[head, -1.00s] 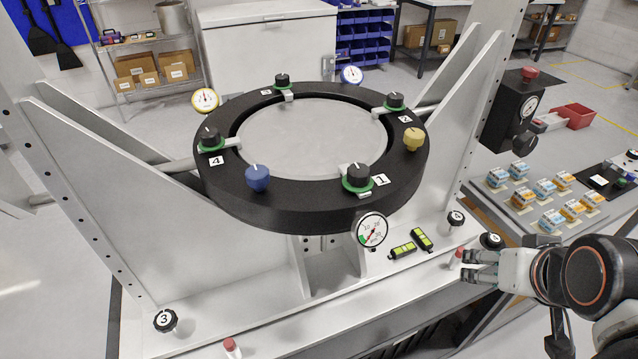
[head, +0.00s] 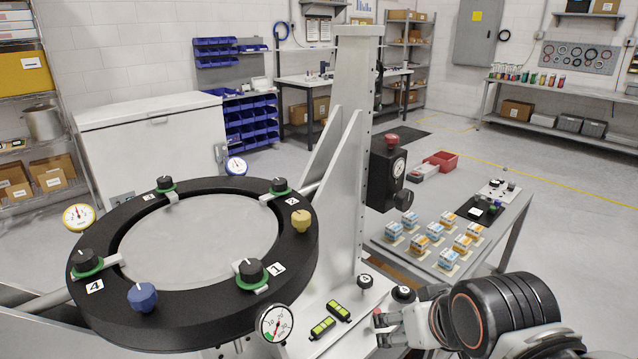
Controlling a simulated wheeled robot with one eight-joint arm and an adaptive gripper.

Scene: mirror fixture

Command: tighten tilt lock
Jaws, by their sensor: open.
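The mirror fixture is a black ring (head: 205,318) around a grey round mirror (head: 200,240). Green-collared black clamp knobs, a blue knob (head: 142,297) and a yellow knob (head: 301,220) sit on the ring. A black box (head: 379,172) on the right upright carries a red knob (head: 391,141), a dial and a black side knob (head: 403,199). No readable label shows which part is the tilt lock. My gripper (head: 381,329) is open and low at the right, beside a red-topped peg (head: 377,314) on the fixture base. Whether they touch is unclear.
Black numbered knobs (head: 365,281) and (head: 403,294) stand on the base near my gripper. Two green level vials (head: 323,328) and (head: 340,312) lie to the left. A side table (head: 483,239) holds several small boxes.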

